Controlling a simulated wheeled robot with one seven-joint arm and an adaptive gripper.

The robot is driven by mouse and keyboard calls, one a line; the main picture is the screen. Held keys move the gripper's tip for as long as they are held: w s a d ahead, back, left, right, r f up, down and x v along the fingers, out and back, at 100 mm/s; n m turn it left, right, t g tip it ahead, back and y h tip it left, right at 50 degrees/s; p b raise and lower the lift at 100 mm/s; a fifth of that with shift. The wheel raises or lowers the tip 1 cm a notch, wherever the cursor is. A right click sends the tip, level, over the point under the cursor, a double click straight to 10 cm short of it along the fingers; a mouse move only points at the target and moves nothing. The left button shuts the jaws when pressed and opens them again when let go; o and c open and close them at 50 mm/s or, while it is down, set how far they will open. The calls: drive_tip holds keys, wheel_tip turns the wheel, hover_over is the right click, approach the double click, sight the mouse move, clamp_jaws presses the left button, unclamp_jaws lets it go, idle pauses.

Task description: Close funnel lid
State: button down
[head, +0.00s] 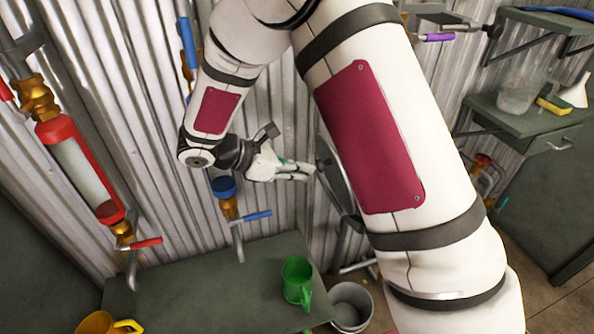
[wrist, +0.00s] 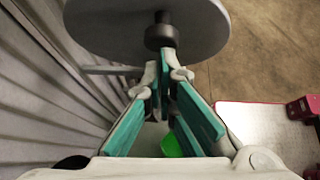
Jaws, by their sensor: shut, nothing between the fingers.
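A grey round disc with a dark knob, which looks like the funnel lid (wrist: 100,25), fills the top of the wrist view. In the head view the lid (head: 337,178) stands steeply tilted near the corrugated wall, partly hidden behind my arm. Its knob (wrist: 161,35) points toward my gripper. My gripper (head: 311,171) is shut and empty, with its fingertips close to the knob. In the wrist view the fingertips (wrist: 162,72) lie just below the knob; I cannot tell if they touch it. I cannot make out the funnel itself.
A green mug (head: 297,281) and a yellow mug (head: 105,323) stand on the dark bench (head: 190,290) below. A grey bucket (head: 350,305) is beside it. A red-capped sight tube (head: 80,165) and a blue-handled valve (head: 226,196) are on the wall. Shelves (head: 520,118) stand at right.

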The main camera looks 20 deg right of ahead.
drive_tip(key=d+r+y+p, duration=0.1)
drive_tip(key=d+p, duration=0.1)
drive_tip(key=d+r+y+p, duration=0.1)
drive_tip(key=d+y+p, duration=0.1)
drive_tip(key=d, duration=0.1)
drive_tip(key=d+r+y+p, duration=0.1)
drive_tip(key=d+r+p, duration=0.1)
drive_tip(key=shift+s+d, duration=0.2)
drive_tip(key=shift+d, duration=0.2)
drive_tip(key=d+f+y+p, duration=0.2)
drive_tip(key=d+y, duration=0.1)
drive_tip(key=d, duration=0.6)
drive_tip(key=d+f+y+p, duration=0.2)
drive_tip(key=d+y, duration=0.2)
drive_tip(key=d, duration=0.4)
drive_tip(key=d+f+y+b, duration=0.5)
drive_tip(key=d+f+b, duration=0.1)
drive_tip(key=d+f, duration=0.2)
drive_tip(key=shift+w+f+y, duration=0.25)
drive_tip(key=shift+f+y, duration=0.05)
drive_tip(key=shift+f, duration=0.6)
drive_tip(key=shift+a, duration=0.1)
